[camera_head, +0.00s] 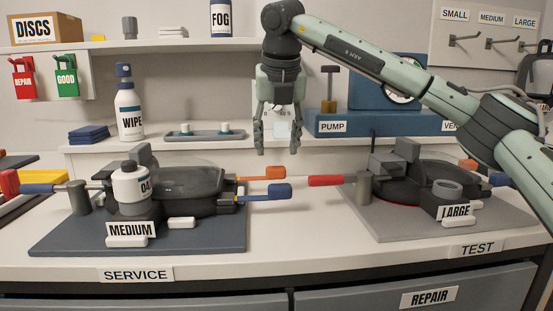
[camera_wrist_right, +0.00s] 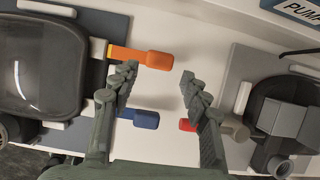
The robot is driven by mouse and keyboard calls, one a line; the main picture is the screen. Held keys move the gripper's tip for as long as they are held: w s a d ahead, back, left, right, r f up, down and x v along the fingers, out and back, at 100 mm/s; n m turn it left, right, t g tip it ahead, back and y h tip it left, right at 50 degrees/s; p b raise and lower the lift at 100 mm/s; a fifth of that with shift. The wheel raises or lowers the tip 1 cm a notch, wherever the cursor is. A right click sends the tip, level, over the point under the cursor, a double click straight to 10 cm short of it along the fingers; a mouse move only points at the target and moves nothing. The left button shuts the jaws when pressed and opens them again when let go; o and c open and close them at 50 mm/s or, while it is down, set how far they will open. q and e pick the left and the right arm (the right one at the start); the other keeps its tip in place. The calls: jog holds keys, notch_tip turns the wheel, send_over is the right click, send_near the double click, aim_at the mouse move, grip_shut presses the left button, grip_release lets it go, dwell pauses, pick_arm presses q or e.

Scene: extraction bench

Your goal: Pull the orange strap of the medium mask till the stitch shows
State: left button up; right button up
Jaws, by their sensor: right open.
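The medium mask (camera_head: 190,181) lies on a dark mat behind a MEDIUM label, its dark visor filling the left of the wrist view (camera_wrist_right: 42,62). Its orange strap (camera_head: 264,173) sticks out to the right, above a blue strap (camera_head: 279,191). In the wrist view the orange strap end (camera_wrist_right: 153,60) lies near the left fingertip, and the blue strap (camera_wrist_right: 146,119) is lower. My right gripper (camera_head: 275,152) points down, open and empty, above the gap between the two stations. I cannot make out a stitch. My left gripper is not in view.
A red handle (camera_head: 325,181) points left from the LARGE station, where a large mask (camera_head: 400,187) lies on a grey mat. A white canister marked 04 (camera_head: 131,188) stands before the medium mask. Bare bench shows between the mats. A shelf with a PUMP unit (camera_head: 335,124) is behind.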

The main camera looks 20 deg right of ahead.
jog(key=v, duration=0.6)
jog(key=shift+s, duration=0.1)
dwell(0.3)
